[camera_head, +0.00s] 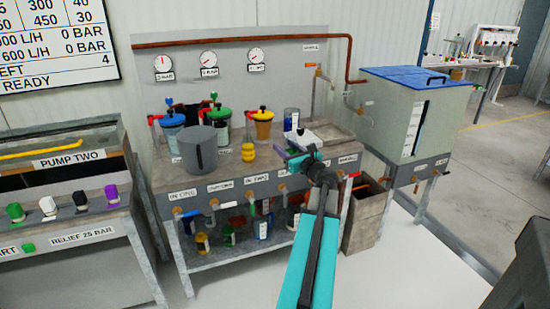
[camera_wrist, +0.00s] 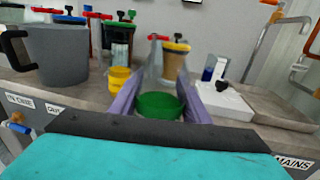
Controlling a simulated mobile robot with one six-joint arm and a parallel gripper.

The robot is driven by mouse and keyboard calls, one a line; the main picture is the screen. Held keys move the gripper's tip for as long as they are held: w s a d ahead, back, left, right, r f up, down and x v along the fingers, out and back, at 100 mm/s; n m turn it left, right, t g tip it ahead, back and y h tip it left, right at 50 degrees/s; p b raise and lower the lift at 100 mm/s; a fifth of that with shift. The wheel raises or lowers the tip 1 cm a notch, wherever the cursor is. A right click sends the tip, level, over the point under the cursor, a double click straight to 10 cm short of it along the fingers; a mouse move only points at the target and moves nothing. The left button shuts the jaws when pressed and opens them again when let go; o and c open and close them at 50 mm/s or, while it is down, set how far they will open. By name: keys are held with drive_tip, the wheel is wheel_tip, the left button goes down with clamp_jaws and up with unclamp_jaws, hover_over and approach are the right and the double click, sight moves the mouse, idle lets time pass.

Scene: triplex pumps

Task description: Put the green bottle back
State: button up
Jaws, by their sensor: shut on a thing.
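In the wrist view my gripper (camera_wrist: 160,92) is shut on the green bottle (camera_wrist: 160,105). A round green part shows between the two purple fingers, with a clear grey cone-like part rising beyond it. In the head view my gripper (camera_head: 299,154) is over the right front part of the bench (camera_head: 225,172). The bottle is hard to make out there. I cannot tell whether it touches the bench top. Several bottles, one of them green (camera_head: 229,236), stand on the lower shelf below the labelled front edge.
A grey jug (camera_head: 198,150) and a yellow pot (camera_head: 248,152) stand left of my gripper. Lidded vessels (camera_head: 263,125) and a blue-and-white container (camera_head: 291,119) stand behind. A white block (camera_wrist: 222,102) lies to the right. A blue-lidded tank (camera_head: 405,115) stands beyond the bench.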

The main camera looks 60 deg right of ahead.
drive_tip(key=shift+d, duration=0.1)
idle(0.3)
drive_tip(key=shift+s+d+f+x, duration=0.25)
drive_tip(key=shift+d+x, duration=0.2)
drive_tip(key=shift+x, duration=2)
drive_tip(key=shift+s+d+f+x, duration=0.2)
drive_tip(key=shift+d+x, duration=0.2)
drive_tip(key=shift+x, duration=2.05)
drive_tip(key=shift+s+d+f+x, duration=0.25)
drive_tip(key=shift+d+x, duration=0.2)
drive_tip(key=shift+x, duration=2)
drive_tip(key=shift+d, duration=0.15)
drive_tip(key=shift+w+d, duration=0.15)
drive_tip(key=shift+w, duration=0.1)
drive_tip(key=shift+f, duration=1.75)
drive_tip(key=shift+f, duration=0.15)
drive_tip(key=o, duration=1.2)
drive_tip(key=shift+r, duration=0.2)
drive_tip(key=shift+v, duration=6.05)
